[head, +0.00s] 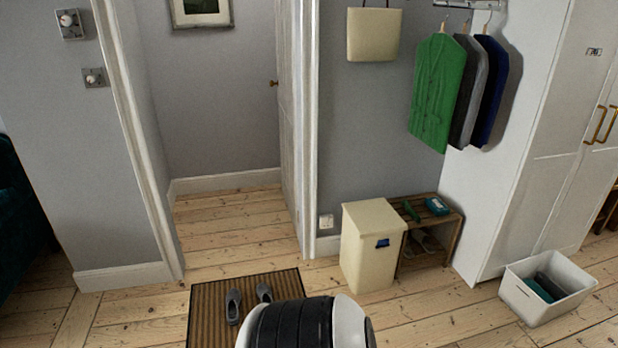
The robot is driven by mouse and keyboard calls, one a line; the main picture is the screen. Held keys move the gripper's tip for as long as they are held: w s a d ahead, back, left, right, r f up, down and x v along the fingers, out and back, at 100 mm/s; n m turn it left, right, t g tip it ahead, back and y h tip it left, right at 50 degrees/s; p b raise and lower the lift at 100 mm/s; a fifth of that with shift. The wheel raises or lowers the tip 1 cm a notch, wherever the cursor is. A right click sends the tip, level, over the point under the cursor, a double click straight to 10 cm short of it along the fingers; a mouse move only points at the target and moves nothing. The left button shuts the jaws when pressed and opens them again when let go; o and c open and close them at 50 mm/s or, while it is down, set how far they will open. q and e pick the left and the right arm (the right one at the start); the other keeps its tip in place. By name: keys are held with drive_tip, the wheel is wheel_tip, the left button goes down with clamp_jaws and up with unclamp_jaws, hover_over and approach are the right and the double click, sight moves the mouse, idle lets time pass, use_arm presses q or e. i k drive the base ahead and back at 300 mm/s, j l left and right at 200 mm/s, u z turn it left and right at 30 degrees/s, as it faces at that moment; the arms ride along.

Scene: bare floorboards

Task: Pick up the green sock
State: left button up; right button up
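A small dark green thing (411,211), probably the green sock, lies on the left part of the slatted wooden bench (452,222). It is too small to make out its shape well. A teal item with a pale patch (437,205) lies to its right on the bench. Neither of my grippers shows in the head view. A black and white part of my own body fills the bottom middle and covers part of the mat.
A cream bin (372,247) stands against the bench's left side. Shoes sit under the bench. A white crate (538,305) with dark and teal items stands at the right before a white wardrobe (535,150). A striped mat (206,305) holds grey shoes. Floorboards between bin and crate are clear.

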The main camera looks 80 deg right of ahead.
sight(411, 211)
drive_tip(key=z, duration=3.5)
drive_tip(key=i+z, duration=0.1)
drive_tip(key=i, duration=0.25)
